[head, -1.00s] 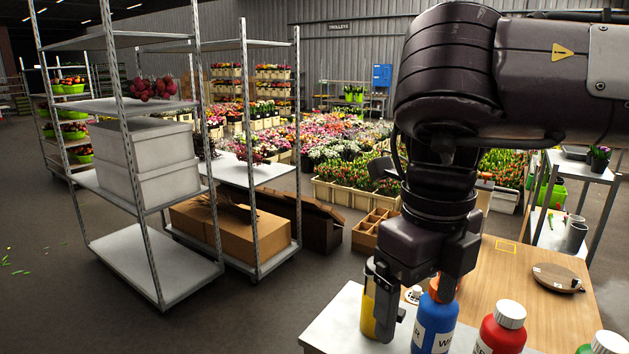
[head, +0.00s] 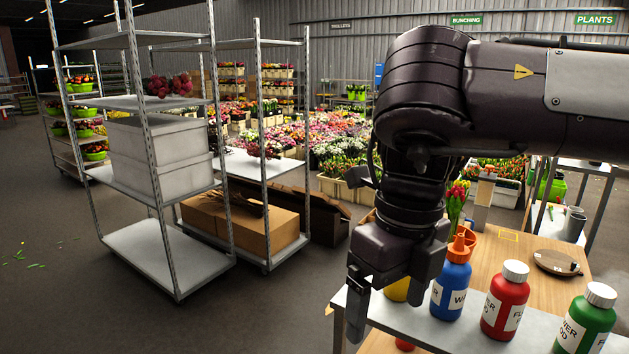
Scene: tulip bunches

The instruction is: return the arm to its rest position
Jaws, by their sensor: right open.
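My right gripper (head: 390,298) hangs fingers down at the left end of the grey bench top, one finger past its left edge. Its fingers are spread and hold nothing that I can see. A blue bottle (head: 451,290) with an orange nozzle stands upright just right of it, apart from the fingers. A yellow container (head: 397,290) is mostly hidden behind the gripper. My right arm comes in from the right and covers part of the flower area. My left gripper is not in view.
A red bottle (head: 505,301) and a green bottle (head: 584,320) stand to the right on the grey bench top (head: 470,333). Behind is a wooden table (head: 570,292) with a round brown board (head: 556,263). A metal rack (head: 165,262) stands at left. The floor between is clear.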

